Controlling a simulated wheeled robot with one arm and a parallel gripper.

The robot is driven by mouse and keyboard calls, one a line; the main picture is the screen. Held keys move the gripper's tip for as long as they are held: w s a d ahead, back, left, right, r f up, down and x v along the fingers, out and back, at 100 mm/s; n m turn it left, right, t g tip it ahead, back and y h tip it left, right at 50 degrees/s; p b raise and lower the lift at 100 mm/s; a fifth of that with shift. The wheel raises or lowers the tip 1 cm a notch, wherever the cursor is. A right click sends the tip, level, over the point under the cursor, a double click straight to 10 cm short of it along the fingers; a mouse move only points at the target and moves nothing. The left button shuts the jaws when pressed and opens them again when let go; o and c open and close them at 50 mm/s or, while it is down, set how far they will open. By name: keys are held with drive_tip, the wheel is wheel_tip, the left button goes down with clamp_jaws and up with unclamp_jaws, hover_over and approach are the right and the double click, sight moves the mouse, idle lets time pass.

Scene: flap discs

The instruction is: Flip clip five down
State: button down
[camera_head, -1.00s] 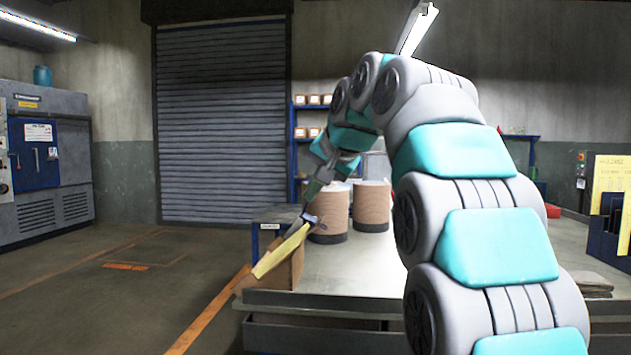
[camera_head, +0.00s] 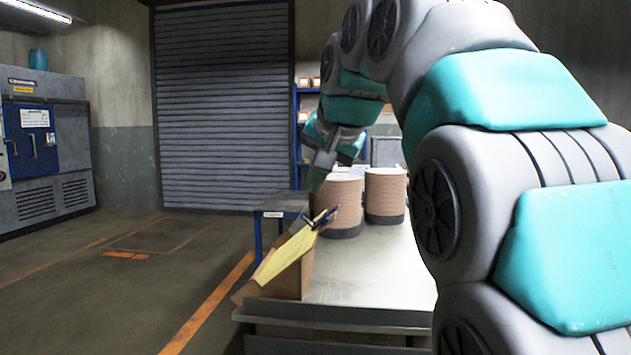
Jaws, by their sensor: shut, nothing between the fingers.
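A yellow sheet (camera_head: 285,257) slants along the left end of the table, against a brown box-like block (camera_head: 307,272). A small dark blue clip (camera_head: 319,217) sits at its upper right end, and part of it sticks up at an angle. No number can be read on it. My gripper (camera_head: 315,187) hangs just above and slightly left of this clip, pointing down. Its fingers are small and dark here. It is shut and holds nothing. I cannot tell whether it touches the clip, but a small gap seems to show.
Two brown ribbed drums (camera_head: 385,196) stand on the grey table (camera_head: 365,275) right behind the clip. A small side table (camera_head: 281,203) stands behind the sheet. My arm hides the table's right side. The floor (camera_head: 150,285) at left is clear.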

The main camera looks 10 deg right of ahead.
drive_tip(key=shift+r+p, duration=0.45)
drive_tip(key=shift+r, duration=0.2)
drive_tip(key=shift+s+r, duration=0.1)
drive_tip(key=a+v, duration=0.1)
drive_tip(key=v, duration=0.6)
drive_tip(key=shift+s+d+r, duration=0.2)
drive_tip(key=shift+s+d, duration=0.05)
drive_tip(key=shift+d, duration=0.2)
